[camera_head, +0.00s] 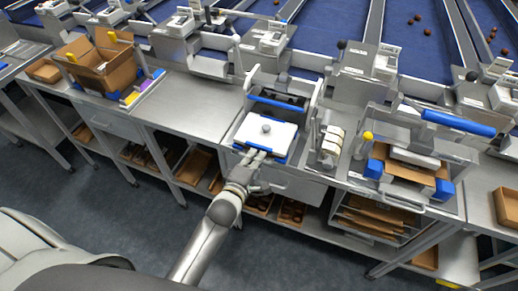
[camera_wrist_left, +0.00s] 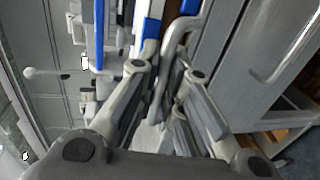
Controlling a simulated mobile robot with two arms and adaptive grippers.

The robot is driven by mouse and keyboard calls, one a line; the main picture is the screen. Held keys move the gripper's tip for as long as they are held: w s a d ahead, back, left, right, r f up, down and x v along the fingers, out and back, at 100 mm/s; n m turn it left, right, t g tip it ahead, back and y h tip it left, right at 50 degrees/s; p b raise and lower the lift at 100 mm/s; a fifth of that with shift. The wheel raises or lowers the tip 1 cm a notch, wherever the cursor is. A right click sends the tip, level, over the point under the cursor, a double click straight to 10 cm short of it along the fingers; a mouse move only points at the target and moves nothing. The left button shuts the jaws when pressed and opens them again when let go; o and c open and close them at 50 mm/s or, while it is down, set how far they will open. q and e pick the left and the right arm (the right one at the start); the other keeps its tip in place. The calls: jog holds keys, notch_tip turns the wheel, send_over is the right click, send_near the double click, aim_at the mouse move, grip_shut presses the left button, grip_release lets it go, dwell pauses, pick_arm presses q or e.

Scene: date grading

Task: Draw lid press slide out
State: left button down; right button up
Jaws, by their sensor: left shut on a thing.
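The lid press (camera_head: 275,101) stands on the steel bench in the middle of the head view. Its slide (camera_head: 270,131) is a white plate with a round knob and blue edges, at the bench's front edge. My left gripper (camera_head: 258,154) reaches it from the front and is shut at the slide's front side. In the left wrist view, a light grey curved handle (camera_wrist_left: 173,62) lies between the fingers of my left gripper (camera_wrist_left: 167,66). The exact contact is partly hidden by the fingers. My right gripper is not in view.
A rack of white rolls (camera_head: 331,145) stands right of the press. Further right is a carton station (camera_head: 405,165) with blue blocks and a blue bar (camera_head: 458,123). An open cardboard box (camera_head: 100,62) stands at the left. Bare bench (camera_head: 185,100) lies left of the press.

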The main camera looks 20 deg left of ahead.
pick_arm(q)
jog(key=shift+s+f, duration=0.15)
jog(key=shift+f, duration=0.05)
jog(key=c, duration=2)
grip_release()
jog(key=o, duration=0.4)
jog(key=shift+s+r, duration=0.15)
jog(key=shift+s, duration=0.05)
jog(key=shift+o, duration=0.2)
jog(key=v, duration=1.2)
